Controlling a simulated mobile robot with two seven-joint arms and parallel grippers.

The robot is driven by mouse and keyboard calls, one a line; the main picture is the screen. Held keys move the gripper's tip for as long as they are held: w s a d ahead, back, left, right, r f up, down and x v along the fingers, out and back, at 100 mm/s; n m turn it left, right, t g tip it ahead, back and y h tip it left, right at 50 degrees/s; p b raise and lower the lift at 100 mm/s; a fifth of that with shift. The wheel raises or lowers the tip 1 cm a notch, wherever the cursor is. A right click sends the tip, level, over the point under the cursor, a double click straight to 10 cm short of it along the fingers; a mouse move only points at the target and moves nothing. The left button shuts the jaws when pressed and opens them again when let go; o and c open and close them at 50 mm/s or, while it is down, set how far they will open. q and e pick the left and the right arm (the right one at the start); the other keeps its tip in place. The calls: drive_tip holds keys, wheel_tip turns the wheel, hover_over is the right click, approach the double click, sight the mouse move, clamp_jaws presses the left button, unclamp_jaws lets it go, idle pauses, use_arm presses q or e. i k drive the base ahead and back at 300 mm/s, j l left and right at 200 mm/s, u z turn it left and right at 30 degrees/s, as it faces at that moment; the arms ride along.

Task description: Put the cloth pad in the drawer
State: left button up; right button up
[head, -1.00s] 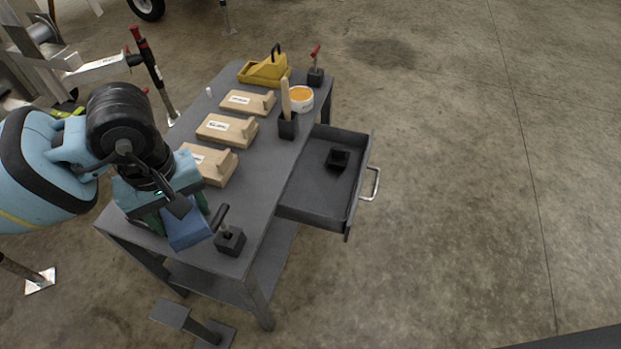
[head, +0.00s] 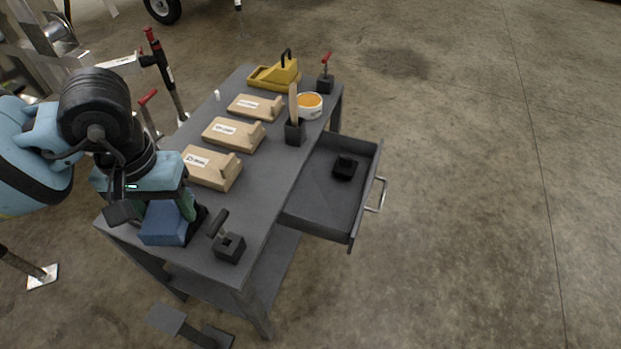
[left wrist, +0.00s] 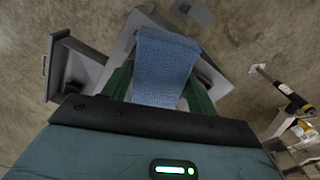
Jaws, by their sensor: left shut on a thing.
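My left gripper (head: 168,212) is over the near left corner of the grey table (head: 225,200). It is shut on the blue cloth pad (head: 163,224). In the left wrist view the cloth pad (left wrist: 163,70) sits between the two green fingers. I cannot tell whether the pad touches the tabletop. The drawer (head: 318,198) is pulled open on the table's right side. A small black block (head: 345,167) lies inside it, and the rest of its floor is bare. My right gripper is not in view.
Several labelled wooden blocks stand along the table, such as this one (head: 212,168). A black holder with a handle (head: 229,247) stands close right of the pad. A brush holder (head: 294,133), an orange-topped tub (head: 309,105) and a yellow tray (head: 274,75) are farther back.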

sight(331, 208)
drive_tip(key=i+l, duration=0.15)
drive_tip(key=l, duration=0.2)
drive_tip(key=i+l, duration=0.1)
drive_tip(key=l, duration=0.3)
drive_tip(key=i+l, duration=0.15)
drive_tip(key=l, duration=0.2)
drive_tip(key=i+l, duration=0.15)
drive_tip(key=l, duration=0.25)
drive_tip(key=i+l, duration=0.1)
drive_tip(key=l, duration=0.25)
